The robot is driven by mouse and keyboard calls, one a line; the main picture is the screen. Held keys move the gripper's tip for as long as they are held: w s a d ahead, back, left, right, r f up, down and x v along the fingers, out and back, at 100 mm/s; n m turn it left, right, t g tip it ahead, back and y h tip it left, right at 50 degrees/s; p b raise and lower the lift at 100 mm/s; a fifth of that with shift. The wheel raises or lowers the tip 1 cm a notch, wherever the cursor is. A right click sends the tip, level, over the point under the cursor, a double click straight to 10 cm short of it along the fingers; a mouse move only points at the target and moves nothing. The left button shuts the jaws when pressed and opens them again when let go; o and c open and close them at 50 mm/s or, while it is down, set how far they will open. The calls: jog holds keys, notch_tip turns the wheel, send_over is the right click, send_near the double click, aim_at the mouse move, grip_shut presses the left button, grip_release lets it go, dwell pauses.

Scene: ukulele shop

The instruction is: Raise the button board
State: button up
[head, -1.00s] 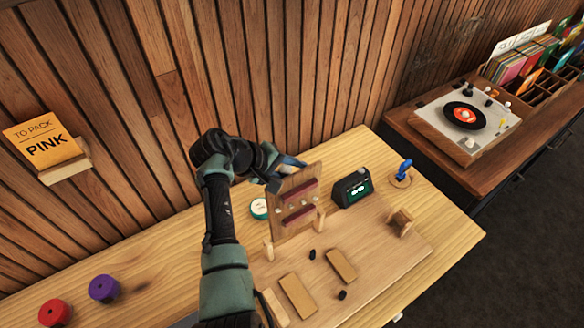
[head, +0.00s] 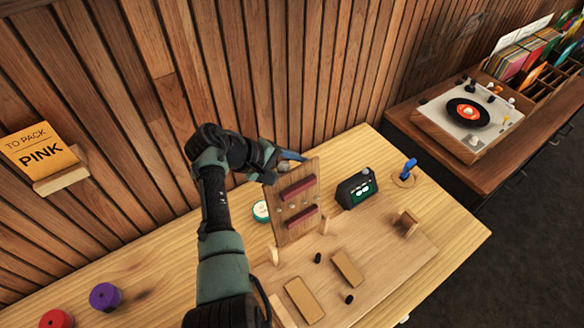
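The button board (head: 295,208) is a wooden panel with two dark red bars and a row of small light buttons between them. It stands upright, slightly tilted, above the wooden base board (head: 385,262) on the bench. Small wooden posts (head: 323,226) stand by its lower edge. My gripper (head: 291,160) is at the board's top edge, with my arm reaching in from the lower left. The fingers are small and partly hidden, so I cannot tell whether they are closed on the board.
Wooden blocks (head: 347,268) and small black knobs (head: 349,299) lie on the base board. A dark device with a green screen (head: 358,189), a blue item (head: 408,168), a white-and-teal round tin (head: 261,211) and purple (head: 104,296) and red (head: 56,320) discs stand around. The wall is close behind.

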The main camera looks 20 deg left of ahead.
jog(key=shift+o, duration=0.2)
jog(key=shift+a, duration=0.1)
jog(key=shift+s+a+r, duration=0.1)
jog(key=b+v, duration=0.2)
jog(key=v, duration=1)
jog(key=shift+r+b, duration=0.3)
jog(key=shift+r, duration=0.05)
jog(key=shift+s+f, duration=0.1)
jog(key=shift+s, duration=0.1)
